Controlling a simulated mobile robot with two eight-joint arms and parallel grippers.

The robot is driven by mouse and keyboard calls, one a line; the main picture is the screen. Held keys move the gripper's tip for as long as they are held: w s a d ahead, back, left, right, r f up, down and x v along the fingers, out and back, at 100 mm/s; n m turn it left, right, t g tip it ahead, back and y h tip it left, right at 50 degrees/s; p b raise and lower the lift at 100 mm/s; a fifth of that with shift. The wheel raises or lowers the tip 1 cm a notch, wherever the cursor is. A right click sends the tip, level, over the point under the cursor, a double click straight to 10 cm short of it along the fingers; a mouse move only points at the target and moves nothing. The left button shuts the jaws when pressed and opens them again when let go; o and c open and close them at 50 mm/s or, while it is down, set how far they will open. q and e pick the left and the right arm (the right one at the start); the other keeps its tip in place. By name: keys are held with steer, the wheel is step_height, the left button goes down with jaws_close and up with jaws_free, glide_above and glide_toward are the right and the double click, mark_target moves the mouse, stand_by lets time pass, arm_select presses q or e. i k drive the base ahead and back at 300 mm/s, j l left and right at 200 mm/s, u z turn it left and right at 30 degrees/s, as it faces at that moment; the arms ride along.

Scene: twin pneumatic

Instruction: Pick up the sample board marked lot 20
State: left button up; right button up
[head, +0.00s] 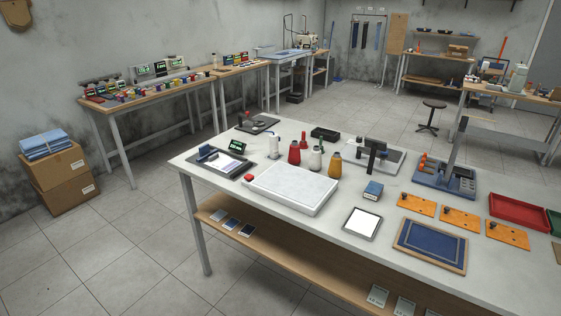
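Several orange boards lie in a row on the right part of the white table: a far one (417,204), a middle one (461,219) and a near one (509,235). Each carries a small dark piece near its left end. They could be the sample boards, but no lot number is readable, so I cannot tell which is lot 20. Small flat cards also lie on the lower shelf at the left (231,223) and front (404,306); their marks are unreadable too. Neither of my grippers is in view.
Bare tabletop lies around the tablet.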

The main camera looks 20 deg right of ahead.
mark_target(221, 162)
steer(key=z, duration=0.3)
steer(key=i+j+z, duration=0.2)
steer(key=i+j, duration=0.15)
steer(key=i, duration=0.15)
steer(key=i+j+z, duration=0.2)
steer(key=i+j, duration=0.2)
steer(key=i+j+z, duration=0.15)
steer(key=i+j, duration=0.35)
steer(key=i+j+z, duration=0.2)
steer(key=i+j, duration=0.25)
steer(key=i+j+z, duration=0.2)
steer(key=i+j, duration=0.15)
steer(key=j, duration=0.35)
